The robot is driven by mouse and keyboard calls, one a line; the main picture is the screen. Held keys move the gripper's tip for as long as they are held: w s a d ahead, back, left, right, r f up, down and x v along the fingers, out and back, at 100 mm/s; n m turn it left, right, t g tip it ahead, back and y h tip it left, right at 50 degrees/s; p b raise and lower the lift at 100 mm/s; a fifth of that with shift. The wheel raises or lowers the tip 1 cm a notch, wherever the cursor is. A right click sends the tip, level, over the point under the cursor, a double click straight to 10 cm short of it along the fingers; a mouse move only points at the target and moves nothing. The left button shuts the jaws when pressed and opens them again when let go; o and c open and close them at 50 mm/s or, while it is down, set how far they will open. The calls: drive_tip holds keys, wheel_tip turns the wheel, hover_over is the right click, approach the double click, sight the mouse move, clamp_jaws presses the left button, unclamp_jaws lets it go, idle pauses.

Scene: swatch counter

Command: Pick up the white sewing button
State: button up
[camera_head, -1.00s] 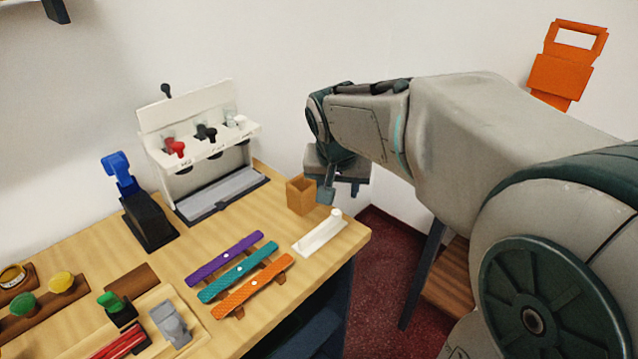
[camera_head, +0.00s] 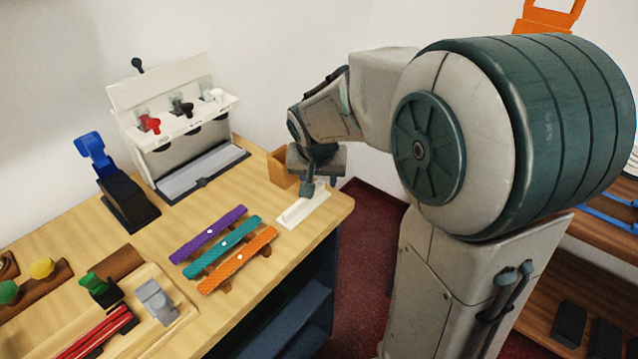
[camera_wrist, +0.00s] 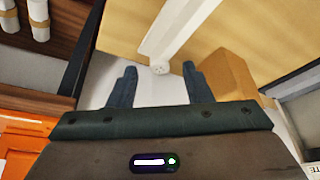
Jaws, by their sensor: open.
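The stand (camera_head: 299,208) lies near the counter's right end in the head view, where my gripper hides the button. My gripper (camera_wrist: 159,76) is open, with the button showing between its two fingertips. I cannot tell the height left between fingers and button. In the head view my gripper (camera_head: 309,188) is over the stand's far end.
A brown open box (camera_head: 281,169) stands close beside my gripper and also shows right of the fingers (camera_wrist: 230,82). Purple (camera_head: 208,235), teal (camera_head: 222,247) and orange (camera_head: 237,261) strips lie to the left. A white dispenser rack (camera_head: 170,118) stands behind.

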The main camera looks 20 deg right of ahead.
drive_tip(key=shift+f+b, duration=0.25)
drive_tip(key=shift+b, duration=0.15)
idle(0.3)
clamp_jaws()
